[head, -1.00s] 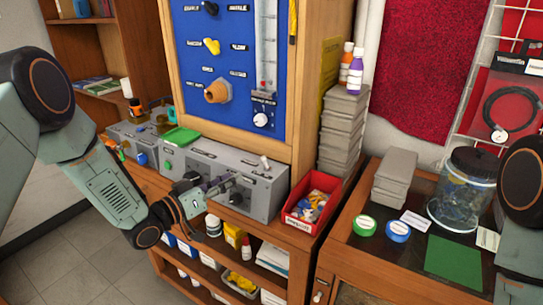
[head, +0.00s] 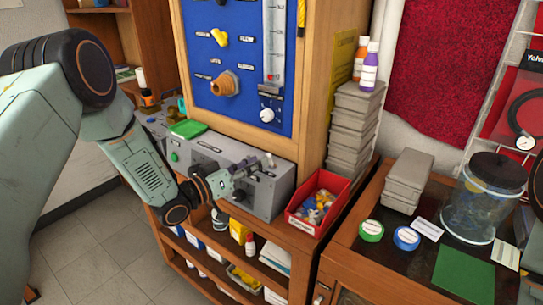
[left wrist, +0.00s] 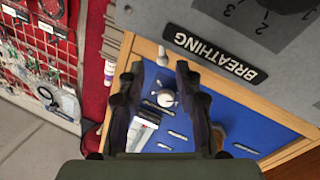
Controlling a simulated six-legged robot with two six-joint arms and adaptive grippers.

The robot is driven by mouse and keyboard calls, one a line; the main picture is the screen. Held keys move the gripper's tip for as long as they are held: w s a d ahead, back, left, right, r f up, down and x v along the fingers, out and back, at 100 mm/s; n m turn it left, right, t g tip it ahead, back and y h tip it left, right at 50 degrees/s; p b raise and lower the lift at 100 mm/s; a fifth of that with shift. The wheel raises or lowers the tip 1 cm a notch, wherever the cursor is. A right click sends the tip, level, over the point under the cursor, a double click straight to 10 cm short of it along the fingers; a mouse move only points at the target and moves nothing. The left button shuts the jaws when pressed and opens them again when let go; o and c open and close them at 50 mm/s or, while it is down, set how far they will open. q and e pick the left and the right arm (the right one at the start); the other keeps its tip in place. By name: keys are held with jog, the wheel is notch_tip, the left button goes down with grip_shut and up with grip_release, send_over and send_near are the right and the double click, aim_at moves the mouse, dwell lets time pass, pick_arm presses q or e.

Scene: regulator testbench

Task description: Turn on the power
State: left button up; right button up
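The grey regulator unit (head: 262,194) stands on the wooden bench below the blue panel. Its front carries a green button (head: 174,157), dark knobs and labels. A small pale lever (head: 269,159) sticks up at its upper right; a pale lever also shows in the left wrist view (left wrist: 162,57). My left gripper (head: 243,176) is at the unit's front, close to this lever. In the left wrist view its two dark fingers (left wrist: 160,85) are apart with nothing held. The lever appears between and just beyond the fingertips, apparently untouched. No power label is readable. My right gripper is not in view.
The blue panel (head: 232,100) with knobs and a flow tube rises behind the unit. A red bin (head: 318,203) of small parts sits to its right, near stacked grey boxes (head: 350,130). A green item (head: 187,129) lies on the unit's left. Open shelves are below.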

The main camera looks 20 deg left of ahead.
aim_at(269, 157)
pick_arm(q)
jog(key=x, duration=0.4)
jog(key=shift+w+a+f, duration=0.1)
jog(key=shift+w+f, duration=0.15)
jog(key=shift+f, duration=0.05)
jog(key=shift+w+d, duration=0.25)
jog(key=shift+w, duration=0.05)
jog(key=shift+w+d+r, duration=0.1)
jog(key=shift+d+r, duration=0.1)
jog(key=shift+d, duration=0.1)
jog(key=shift+w+a+f, duration=0.15)
jog(key=shift+w, duration=0.05)
jog(key=shift+c, duration=1)
jog(key=shift+s, duration=0.1)
grip_shut()
